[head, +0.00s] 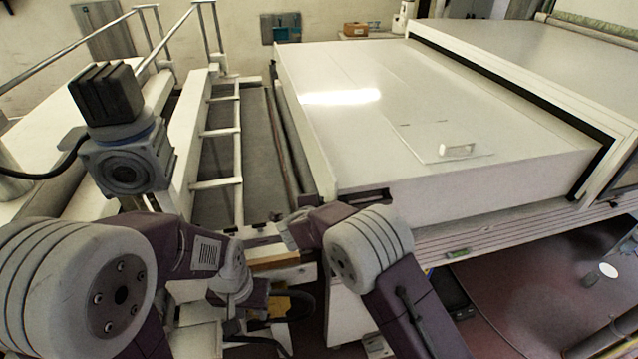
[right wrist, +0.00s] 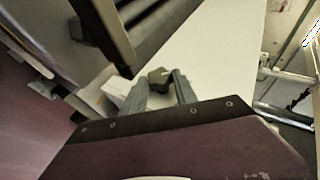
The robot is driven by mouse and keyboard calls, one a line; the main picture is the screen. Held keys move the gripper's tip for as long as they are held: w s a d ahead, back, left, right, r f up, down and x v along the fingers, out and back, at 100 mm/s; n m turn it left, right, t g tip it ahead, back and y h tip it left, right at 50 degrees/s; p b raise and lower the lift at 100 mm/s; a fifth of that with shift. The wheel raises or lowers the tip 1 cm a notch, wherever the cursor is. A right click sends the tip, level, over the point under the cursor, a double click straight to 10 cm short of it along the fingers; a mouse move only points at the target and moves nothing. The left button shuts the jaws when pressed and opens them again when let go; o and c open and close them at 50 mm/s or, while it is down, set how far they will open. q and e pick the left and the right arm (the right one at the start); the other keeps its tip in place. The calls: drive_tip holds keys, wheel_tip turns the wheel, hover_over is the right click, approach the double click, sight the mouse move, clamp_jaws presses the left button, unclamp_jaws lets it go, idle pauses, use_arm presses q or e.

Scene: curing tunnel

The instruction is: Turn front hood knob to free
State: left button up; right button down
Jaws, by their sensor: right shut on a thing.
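The front hood knob (right wrist: 158,77) is a small dark knob on a pale panel in the right wrist view. My right gripper (right wrist: 158,88) has one grey finger on each side of it and is shut on it. A thin pale mark shows on the knob; I cannot read its position. In the head view I cannot make out the knob or the right fingertips near my right wrist. The hood (head: 400,125) is a large white cover, closed as far as I can see. My left gripper (head: 262,293) is low in the head view, partly hidden by its own arm; its fingers are unclear.
A white conveyor frame with rungs (head: 238,150) runs left of the hood. A grey motor-like unit with a black finned block (head: 106,95) stands at the left. The tunnel body (head: 545,60) is at the right.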

drive_tip(key=r+g+p, duration=0.1)
drive_tip(key=p, duration=0.5)
drive_tip(key=shift+w, duration=0.15)
use_arm(q)
wheel_tip(320, 180, up, 10)
drive_tip(key=p, duration=0.1)
drive_tip(key=shift+f, duration=0.25)
use_arm(e)
drive_tip(key=shift+f+g, duration=0.3)
drive_tip(key=shift+f, duration=0.05)
drive_tip(key=c, duration=1)
unclamp_jaws()
drive_tip(key=shift+f, duration=0.1)
use_arm(q)
drive_tip(key=shift+w, duration=0.1)
use_arm(e)
drive_tip(key=shift+o, duration=0.2)
drive_tip(key=shift+w, duration=0.1)
use_arm(q)
drive_tip(key=shift+f+b, duration=0.55)
drive_tip(key=shift+f, duration=0.2)
use_arm(e)
drive_tip(key=v, duration=0.9)
drive_tip(key=shift+a, duration=0.1)
